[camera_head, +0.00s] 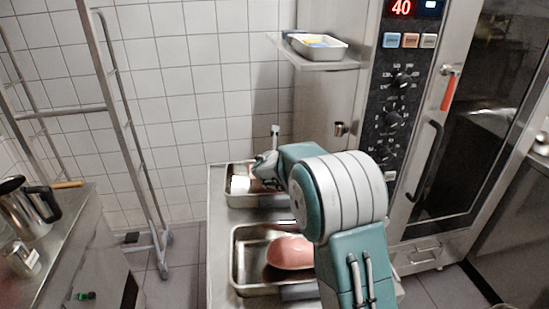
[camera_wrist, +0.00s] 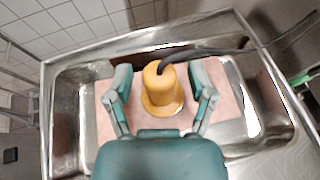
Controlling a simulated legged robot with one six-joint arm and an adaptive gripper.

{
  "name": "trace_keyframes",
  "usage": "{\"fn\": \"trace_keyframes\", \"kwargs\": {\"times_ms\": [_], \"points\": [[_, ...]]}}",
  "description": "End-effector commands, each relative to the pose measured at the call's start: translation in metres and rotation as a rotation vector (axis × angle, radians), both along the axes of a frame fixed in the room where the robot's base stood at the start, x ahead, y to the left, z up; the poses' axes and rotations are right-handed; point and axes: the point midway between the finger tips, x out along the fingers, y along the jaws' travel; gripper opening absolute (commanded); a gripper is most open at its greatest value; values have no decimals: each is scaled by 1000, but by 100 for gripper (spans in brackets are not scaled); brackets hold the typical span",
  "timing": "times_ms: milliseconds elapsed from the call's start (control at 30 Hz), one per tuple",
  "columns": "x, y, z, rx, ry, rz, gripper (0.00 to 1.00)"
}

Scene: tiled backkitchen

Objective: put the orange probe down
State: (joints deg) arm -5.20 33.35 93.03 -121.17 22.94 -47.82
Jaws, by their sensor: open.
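The orange probe (camera_wrist: 162,88), a tapered yellow-orange body with a wider flange and a dark cable at its top, sits on a flat pinkish slab (camera_wrist: 228,105) in a metal tray (camera_wrist: 62,125). My gripper (camera_wrist: 159,76) is open, with one teal finger on each side of the probe. A gap shows between each finger and the probe. In the head view my gripper (camera_head: 264,163) is over the far tray (camera_head: 270,201) on the steel counter, and the probe cannot be made out there.
A nearer metal tray (camera_head: 243,275) holds a pink rounded piece (camera_head: 290,252). A shelf tray (camera_head: 318,47) stands above, left of the oven panel (camera_head: 393,120). A kettle (camera_head: 25,207) stands on the left counter. A wheeled rack (camera_head: 125,130) stands by the tiled wall.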

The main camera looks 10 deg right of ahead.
Motion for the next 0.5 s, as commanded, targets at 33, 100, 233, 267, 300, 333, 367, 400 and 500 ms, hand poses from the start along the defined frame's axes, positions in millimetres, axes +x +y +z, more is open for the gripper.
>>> {"fn": "trace_keyframes", "kwargs": {"times_ms": [33, 100, 233, 267, 300, 333, 367, 400, 500], "points": [[0, 0, 3, 0, -2, 0, 71], [-5, 2, 5, 0, -1, 1, 71], [-23, 8, 13, -1, -2, 2, 71], [-28, 9, 16, -1, -3, 2, 71], [-35, 11, 19, 0, -3, 2, 71], [-40, 12, 21, 0, -2, 2, 71], [-45, 14, 23, 0, -3, 2, 71], [-52, 16, 26, -1, -2, 2, 71], [-69, 21, 33, 0, -3, 2, 71]]}}
